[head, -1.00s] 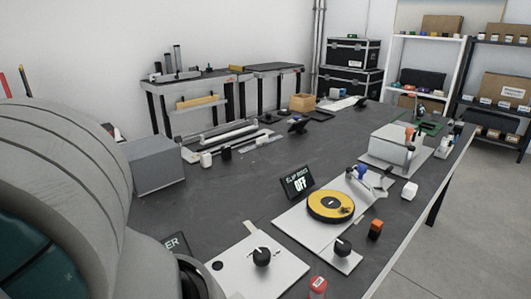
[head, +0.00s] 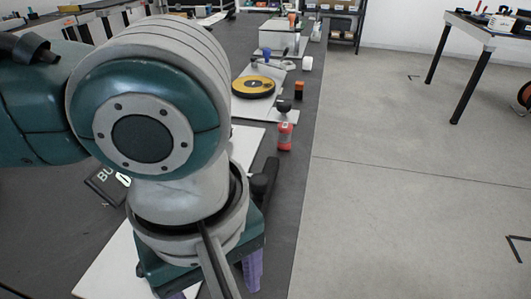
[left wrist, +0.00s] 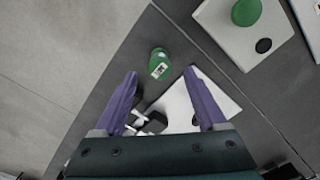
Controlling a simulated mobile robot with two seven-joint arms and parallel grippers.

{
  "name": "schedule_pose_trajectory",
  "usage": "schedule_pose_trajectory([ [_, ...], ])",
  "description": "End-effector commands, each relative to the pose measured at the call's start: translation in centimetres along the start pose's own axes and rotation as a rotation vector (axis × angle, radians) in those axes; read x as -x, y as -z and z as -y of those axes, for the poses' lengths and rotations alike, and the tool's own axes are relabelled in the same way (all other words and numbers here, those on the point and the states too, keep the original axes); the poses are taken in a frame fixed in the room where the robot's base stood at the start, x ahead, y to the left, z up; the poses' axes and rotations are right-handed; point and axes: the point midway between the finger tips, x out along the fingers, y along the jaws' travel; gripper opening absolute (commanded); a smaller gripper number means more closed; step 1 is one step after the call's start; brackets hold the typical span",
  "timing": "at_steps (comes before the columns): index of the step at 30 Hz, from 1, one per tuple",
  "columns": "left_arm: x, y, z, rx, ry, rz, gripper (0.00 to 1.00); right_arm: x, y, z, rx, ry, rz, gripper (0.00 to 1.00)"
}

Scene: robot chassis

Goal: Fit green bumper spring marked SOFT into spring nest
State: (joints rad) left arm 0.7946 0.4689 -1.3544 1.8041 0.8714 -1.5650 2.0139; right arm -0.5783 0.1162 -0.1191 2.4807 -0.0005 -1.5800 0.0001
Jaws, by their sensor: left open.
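A green cylinder with a white label (left wrist: 160,55) stands on the dark bench near its edge in the left wrist view. It lies just beyond and between my left gripper's purple fingertips; I see no contact. The label is too small to read. My left gripper (left wrist: 161,76) is open and empty. In the head view its purple fingers (head: 215,284) point down over the bench, and my arm hides the green cylinder. A white plate with black and white parts (left wrist: 186,108) shows between and behind the fingers; I cannot tell whether it is the spring nest. My right gripper is not in view.
A green round knob (left wrist: 246,12) sits on a pale plate with a black disc. Open floor (head: 400,180) lies to the right.

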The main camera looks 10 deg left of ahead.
Motion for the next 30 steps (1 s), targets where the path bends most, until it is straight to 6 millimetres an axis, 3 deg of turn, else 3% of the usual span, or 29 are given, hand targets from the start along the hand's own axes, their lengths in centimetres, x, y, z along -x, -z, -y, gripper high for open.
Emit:
schedule_pose_trajectory([
  [12, -5.5, -0.2, -0.2, -0.002, 0.0, 0.0, 0.74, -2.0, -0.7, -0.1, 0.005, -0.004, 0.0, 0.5],
  [21, -6.0, -0.2, -0.2, -0.003, -0.002, 0.0, 0.74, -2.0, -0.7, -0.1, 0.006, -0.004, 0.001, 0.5],
  [30, -6.0, -0.2, -0.2, -0.003, -0.002, 0.0, 0.41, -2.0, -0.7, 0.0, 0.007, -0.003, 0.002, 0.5],
])
